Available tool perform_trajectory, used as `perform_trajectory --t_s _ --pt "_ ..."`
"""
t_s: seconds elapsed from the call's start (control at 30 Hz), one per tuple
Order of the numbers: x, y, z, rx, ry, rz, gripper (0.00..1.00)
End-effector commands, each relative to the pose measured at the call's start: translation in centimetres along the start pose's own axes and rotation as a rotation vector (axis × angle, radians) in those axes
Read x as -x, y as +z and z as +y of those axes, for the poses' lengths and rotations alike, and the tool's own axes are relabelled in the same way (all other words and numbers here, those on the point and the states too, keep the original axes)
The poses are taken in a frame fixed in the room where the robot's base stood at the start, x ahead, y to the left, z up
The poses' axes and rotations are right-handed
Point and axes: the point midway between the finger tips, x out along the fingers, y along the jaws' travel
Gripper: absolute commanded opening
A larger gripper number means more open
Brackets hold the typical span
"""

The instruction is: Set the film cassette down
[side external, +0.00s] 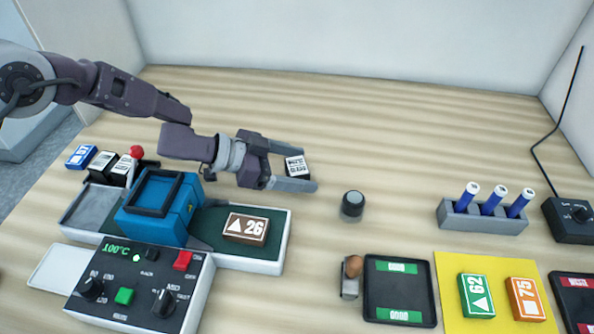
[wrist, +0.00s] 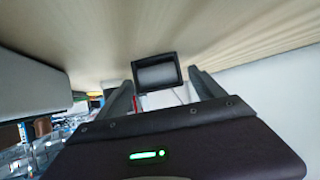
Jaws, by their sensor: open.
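The film cassette, a small black block with a white printed label (side external: 296,166), is between the spread fingers of my gripper (side external: 306,170) in the side view. The fingers are open, one on the far side and one on the near side of it. In the wrist view a dark block (wrist: 157,73), apparently the cassette, shows between and just beyond the fingertips (wrist: 162,85). Whether it rests fully on the table or touches a finger is hard to tell.
A dark knob (side external: 352,205) stands right of my gripper. A rack of blue tubes (side external: 483,216) is farther right. The back table is clear.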

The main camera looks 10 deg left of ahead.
Motion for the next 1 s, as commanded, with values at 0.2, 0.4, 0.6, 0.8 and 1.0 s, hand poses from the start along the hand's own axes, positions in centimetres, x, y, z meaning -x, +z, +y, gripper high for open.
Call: perform_trajectory --t_s 0.2,0.4,0.6,0.8,1.0 --pt "0.0 0.0 -0.1 0.000 -0.001 0.000 0.72" --pt "0.0 0.0 -0.1 0.000 -0.001 0.000 0.33" --pt "0.0 -0.1 -0.1 0.000 -0.001 0.001 0.01" --pt "0.4 -0.9 -0.1 -0.002 -0.002 0.003 0.01" --pt "2.8 -5.3 -0.1 -0.006 -0.003 0.005 0.01"
